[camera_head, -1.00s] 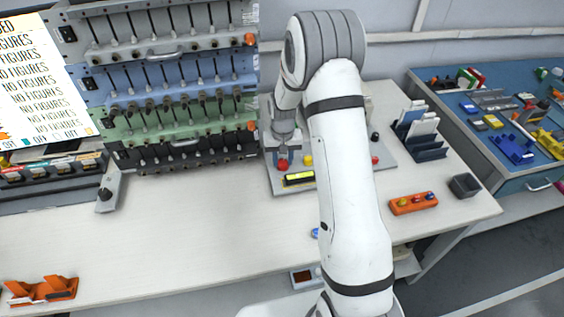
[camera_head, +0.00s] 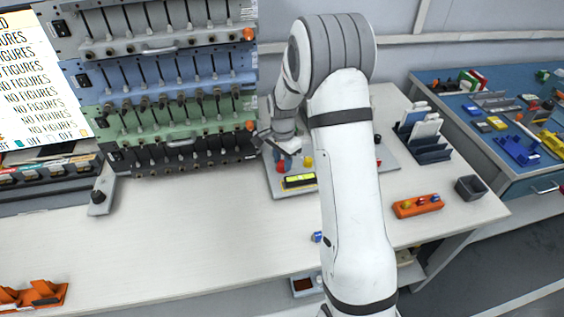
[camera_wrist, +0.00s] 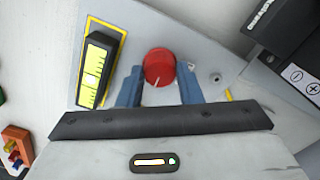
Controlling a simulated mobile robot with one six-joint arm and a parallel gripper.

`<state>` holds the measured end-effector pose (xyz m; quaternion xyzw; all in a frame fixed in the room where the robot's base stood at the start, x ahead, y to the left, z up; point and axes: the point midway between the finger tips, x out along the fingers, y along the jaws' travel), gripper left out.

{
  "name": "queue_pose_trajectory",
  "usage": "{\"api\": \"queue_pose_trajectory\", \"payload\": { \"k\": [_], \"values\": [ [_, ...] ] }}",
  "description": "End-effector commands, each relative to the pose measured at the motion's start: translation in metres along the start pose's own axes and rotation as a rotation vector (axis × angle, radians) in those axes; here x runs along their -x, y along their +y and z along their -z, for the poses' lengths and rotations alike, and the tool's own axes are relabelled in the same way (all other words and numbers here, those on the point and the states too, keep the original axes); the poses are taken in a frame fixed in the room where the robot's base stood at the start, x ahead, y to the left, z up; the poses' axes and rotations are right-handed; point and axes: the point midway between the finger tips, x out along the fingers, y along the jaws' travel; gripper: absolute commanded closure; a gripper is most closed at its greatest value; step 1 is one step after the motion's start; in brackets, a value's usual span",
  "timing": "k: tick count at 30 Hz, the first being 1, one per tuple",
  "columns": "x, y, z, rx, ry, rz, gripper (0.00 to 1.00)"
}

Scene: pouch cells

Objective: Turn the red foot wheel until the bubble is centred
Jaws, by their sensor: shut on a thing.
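The red foot wheel (camera_wrist: 159,67) is a round red knob with a pale line on its rim, on a grey plate (camera_wrist: 205,45). My gripper (camera_wrist: 160,85) is shut on it, with a blue finger on each side. The level vial (camera_wrist: 96,70) is yellow-green in a black housing beside the wheel. A paler bubble patch shows near the middle of the vial, but its exact offset from the marks is hard to tell. In the head view the vial (camera_head: 299,181) lies just right of the red wheel (camera_head: 281,168), and my gripper (camera_head: 285,160) partly covers the wheel.
A yellow knob (camera_head: 307,161) stands close to the wheel on the plate. Racks of cells (camera_head: 180,120) rise behind at the left. An orange block with coloured knobs (camera_head: 418,206) and a dark bin (camera_head: 470,188) stand at the right.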

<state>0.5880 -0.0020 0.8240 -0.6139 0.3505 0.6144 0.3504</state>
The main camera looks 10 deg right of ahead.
Motion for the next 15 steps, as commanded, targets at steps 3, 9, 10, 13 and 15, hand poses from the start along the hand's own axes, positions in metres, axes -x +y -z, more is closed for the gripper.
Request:
{"api": "queue_pose_trajectory", "payload": {
  "k": [3,9,10,13,15],
  "values": [
    [-0.0002,-0.0007,0.0004,-0.077,0.002,0.003,0.91],
    [0.0003,-0.0006,0.0003,-0.173,0.001,0.003,0.91],
    [0.0004,-0.0006,0.0003,-0.183,0.001,0.002,0.91],
    [0.0006,-0.0005,0.0003,-0.21,0.001,0.002,0.91],
    [0.0008,-0.0005,0.0003,-0.222,0.001,0.002,0.91]
  ]
}}
